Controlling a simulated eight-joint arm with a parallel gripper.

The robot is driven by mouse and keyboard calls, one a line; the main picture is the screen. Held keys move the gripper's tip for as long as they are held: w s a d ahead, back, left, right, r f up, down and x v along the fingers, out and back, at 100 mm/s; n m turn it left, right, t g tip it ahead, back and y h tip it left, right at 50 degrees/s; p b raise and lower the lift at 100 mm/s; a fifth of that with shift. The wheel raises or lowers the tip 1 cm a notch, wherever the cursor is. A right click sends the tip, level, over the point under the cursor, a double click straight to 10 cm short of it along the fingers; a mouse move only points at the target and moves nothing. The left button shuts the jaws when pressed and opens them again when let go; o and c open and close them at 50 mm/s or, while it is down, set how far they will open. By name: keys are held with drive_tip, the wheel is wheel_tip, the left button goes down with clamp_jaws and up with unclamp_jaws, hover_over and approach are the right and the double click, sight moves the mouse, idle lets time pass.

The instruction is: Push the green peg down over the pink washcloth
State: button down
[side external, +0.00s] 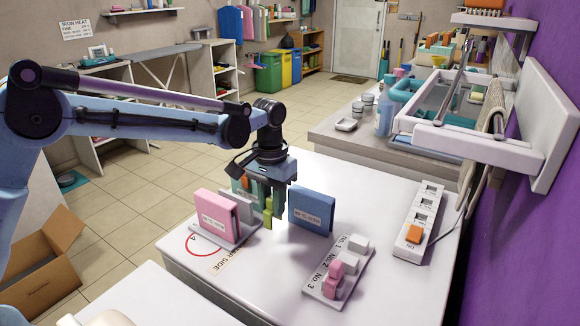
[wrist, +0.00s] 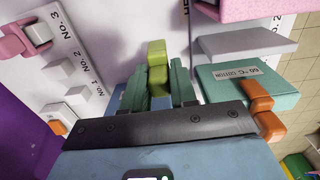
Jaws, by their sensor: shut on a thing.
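The green peg (side external: 268,212) is held between the fingers of my gripper (side external: 275,200), over the white table. In the wrist view the yellow-green peg (wrist: 157,68) stands between the two dark green fingers of my gripper (wrist: 157,88), which are shut on it. The pink washcloth (side external: 215,216), a flat upright slab with a white label, stands left of my gripper. A pink piece of it shows at the top right of the wrist view (wrist: 245,9). The peg appears beside the washcloth, apart from it. The peg's lower end is partly hidden.
A blue slab (side external: 312,209) stands right of my gripper. A teal slab (wrist: 245,84) with an orange peg (wrist: 258,95) is close by, with a grey plate between it and the pink one. A numbered post board (side external: 337,266) holds a pink peg. A switch strip (side external: 417,218) lies farther right.

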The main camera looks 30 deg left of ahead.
drive_tip(key=shift+r, duration=3.05)
drive_tip(key=s+a+r, duration=0.6)
drive_tip(key=a+r, duration=0.2)
drive_tip(key=a, duration=0.3)
drive_tip(key=shift+r, duration=0.35)
hover_over(215, 198)
drive_tip(key=shift+f, duration=3.5)
drive_tip(key=shift+f, duration=2.25)
drive_tip(key=c, duration=0.8)
unclamp_jaws()
